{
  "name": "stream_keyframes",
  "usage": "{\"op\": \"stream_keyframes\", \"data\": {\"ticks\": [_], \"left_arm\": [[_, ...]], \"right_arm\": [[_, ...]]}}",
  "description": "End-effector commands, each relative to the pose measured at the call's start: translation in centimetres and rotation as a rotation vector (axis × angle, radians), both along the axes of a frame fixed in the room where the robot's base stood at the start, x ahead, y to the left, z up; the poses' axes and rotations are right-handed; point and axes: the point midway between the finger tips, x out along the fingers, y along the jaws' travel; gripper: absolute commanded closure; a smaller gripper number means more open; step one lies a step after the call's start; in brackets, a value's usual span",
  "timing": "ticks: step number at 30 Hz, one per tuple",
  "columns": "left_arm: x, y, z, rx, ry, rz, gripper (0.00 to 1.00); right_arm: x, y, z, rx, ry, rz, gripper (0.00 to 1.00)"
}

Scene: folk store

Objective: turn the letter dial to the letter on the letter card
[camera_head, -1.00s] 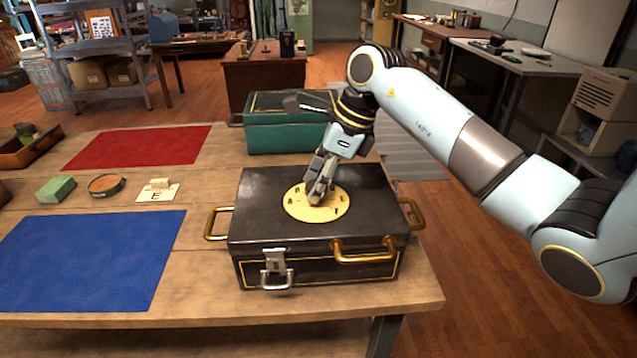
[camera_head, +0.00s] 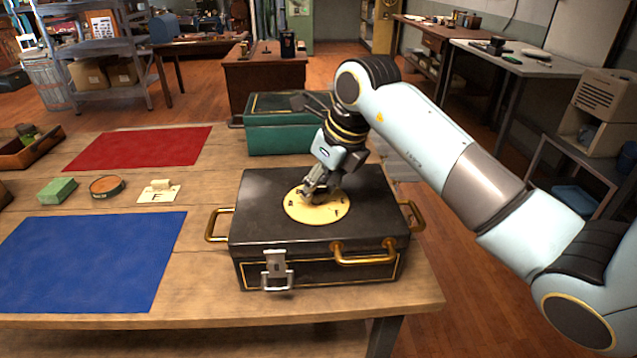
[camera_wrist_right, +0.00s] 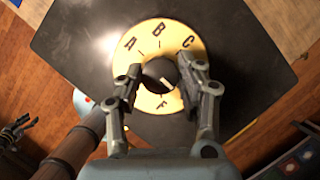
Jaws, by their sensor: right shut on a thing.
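The black case (camera_head: 255,195) lies closed on the wooden table. The cream letter dial (camera_head: 322,214) is set in its lid. In the right wrist view the dial (camera_wrist_right: 143,60) shows A, B, C and F around a dark knob (camera_wrist_right: 182,74) with a pale mark. Other letters are hidden. My right gripper (camera_head: 313,191) is shut on the knob, one finger on each side. The letter card (camera_head: 152,198) lies left of the case, with a small wooden block at its back; its letter looks like F.
A green box (camera_head: 285,138) stands behind the case. Brass handles stick out at the case's sides and front. Blue (camera_head: 90,258) and red (camera_head: 140,147) mats, a green block (camera_head: 57,190) and a round tin (camera_head: 107,186) lie to the left.

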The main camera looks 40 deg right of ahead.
Motion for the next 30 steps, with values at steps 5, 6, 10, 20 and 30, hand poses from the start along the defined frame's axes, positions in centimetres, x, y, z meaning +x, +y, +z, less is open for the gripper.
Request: {"op": "stream_keyframes", "data": {"ticks": [5,6,10,20,30], "left_arm": [[0.0,0.0,0.0,0.0,0.0,0.0,0.6],[0.0,0.0,0.0,0.0,0.0,0.0,0.6],[0.0,0.0,0.0,0.0,0.0,0.0,0.6],[0.0,0.0,0.0,0.0,-0.001,0.0,0.6],[0.0,0.1,0.0,0.001,0.0,0.0,0.6]], "right_arm": [[0.0,0.0,0.0,0.0,-0.001,-0.009,0.94],[0.0,0.0,0.0,0.0,-0.001,-0.009,0.94],[0.0,0.0,0.0,0.0,-0.001,-0.008,0.94],[0.0,0.0,0.0,0.0,0.0,-0.007,0.4],[-0.4,-0.2,1.2,-0.002,-0.003,-0.007,0.4]]}}
